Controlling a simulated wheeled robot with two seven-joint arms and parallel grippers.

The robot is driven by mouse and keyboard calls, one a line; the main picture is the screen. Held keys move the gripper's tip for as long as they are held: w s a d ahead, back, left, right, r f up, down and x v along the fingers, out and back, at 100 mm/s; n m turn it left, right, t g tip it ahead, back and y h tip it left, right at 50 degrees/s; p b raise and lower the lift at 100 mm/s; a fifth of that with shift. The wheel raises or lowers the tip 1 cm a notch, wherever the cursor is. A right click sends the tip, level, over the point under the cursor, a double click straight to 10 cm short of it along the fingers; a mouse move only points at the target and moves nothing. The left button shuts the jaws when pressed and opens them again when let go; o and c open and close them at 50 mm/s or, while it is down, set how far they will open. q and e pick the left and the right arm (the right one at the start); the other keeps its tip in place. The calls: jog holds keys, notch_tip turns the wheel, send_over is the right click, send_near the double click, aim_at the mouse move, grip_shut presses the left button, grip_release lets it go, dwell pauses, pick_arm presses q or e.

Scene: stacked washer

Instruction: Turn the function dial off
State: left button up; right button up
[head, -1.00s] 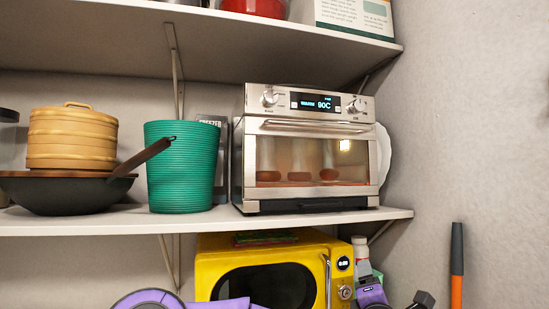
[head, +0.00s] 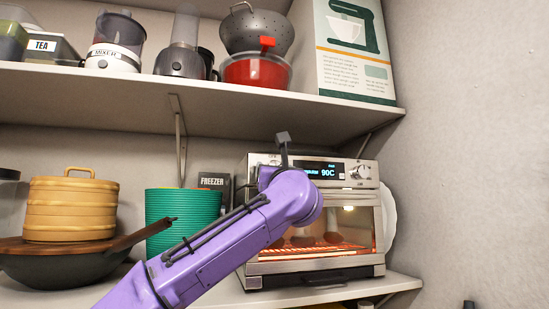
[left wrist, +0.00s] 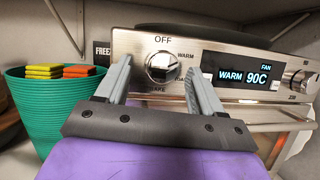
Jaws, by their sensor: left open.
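The steel toaster oven (head: 350,268) stands on the lower shelf, its inside lit and its rack glowing orange. In the left wrist view, the round silver function dial (left wrist: 160,67) has "OFF" above it and "WARM" to its upper right; its exact pointer direction is unclear. The display (left wrist: 243,74) reads "WARM 90C" and "FAN". My left gripper (left wrist: 157,64) is open, its fingers on either side of the dial in the picture; contact cannot be told. In the head view my purple left arm hides the dial, and most of the left gripper is hidden. My right gripper is out of view.
A green ribbed bin (head: 180,208) with sponges stands left of the oven, beside a pan (head: 65,265) and a stacked steamer (head: 72,208). The upper shelf (head: 200,103) overhangs the oven. A second dial (left wrist: 298,80) sits right of the display.

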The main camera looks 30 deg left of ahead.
pick_arm(q)
jog(key=shift+w+a+r, duration=0.2)
jog(key=shift+w, duration=0.05)
jog(key=shift+w+f, duration=0.1)
jog(key=shift+w, duration=0.05)
jog(key=shift+d, duration=0.1)
jog(key=c, duration=1.1)
jog(key=shift+o, duration=0.2)
